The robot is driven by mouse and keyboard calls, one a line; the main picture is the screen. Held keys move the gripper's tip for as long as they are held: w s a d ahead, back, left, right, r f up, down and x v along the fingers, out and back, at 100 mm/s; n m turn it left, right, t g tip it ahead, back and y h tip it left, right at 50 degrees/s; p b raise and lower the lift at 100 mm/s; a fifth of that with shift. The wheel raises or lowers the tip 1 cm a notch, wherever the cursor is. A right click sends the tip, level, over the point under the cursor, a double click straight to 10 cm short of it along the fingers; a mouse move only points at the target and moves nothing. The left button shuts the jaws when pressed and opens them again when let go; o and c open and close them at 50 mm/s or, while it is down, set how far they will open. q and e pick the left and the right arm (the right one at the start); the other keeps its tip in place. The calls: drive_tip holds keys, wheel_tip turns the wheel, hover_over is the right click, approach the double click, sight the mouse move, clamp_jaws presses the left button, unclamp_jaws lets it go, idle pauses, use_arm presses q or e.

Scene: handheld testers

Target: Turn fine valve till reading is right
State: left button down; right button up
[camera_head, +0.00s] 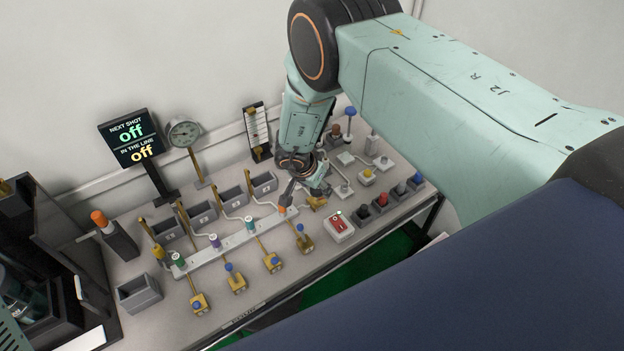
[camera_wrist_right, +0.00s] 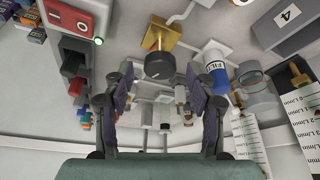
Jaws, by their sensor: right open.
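A brass valve with a black knob (camera_wrist_right: 160,66) shows at the top middle of the right wrist view. Its brass body (camera_head: 317,201) shows partly behind my right gripper in the head view. My right gripper (camera_head: 301,190) is low over the bench. In the wrist view its two fingers (camera_wrist_right: 161,84) are apart, with the knob between and just past their tips; contact cannot be told. A display (camera_head: 129,138) reads "NEXT SHOT off" and "IN THE LINE off". A round gauge (camera_head: 184,131) stands beside it, its needle too small to read. My left gripper is not in view.
Several blue-topped brass valves (camera_head: 235,278) stand along a pale rail (camera_head: 236,238). Grey bins (camera_head: 201,214) are behind it. A red-and-white box (camera_head: 339,226) and coloured buttons (camera_head: 381,199) lie right of the gripper. A scale card (camera_wrist_right: 248,142) is close on the right.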

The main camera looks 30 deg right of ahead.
drive_tip(key=v, duration=1.1)
drive_tip(key=shift+r, duration=0.25)
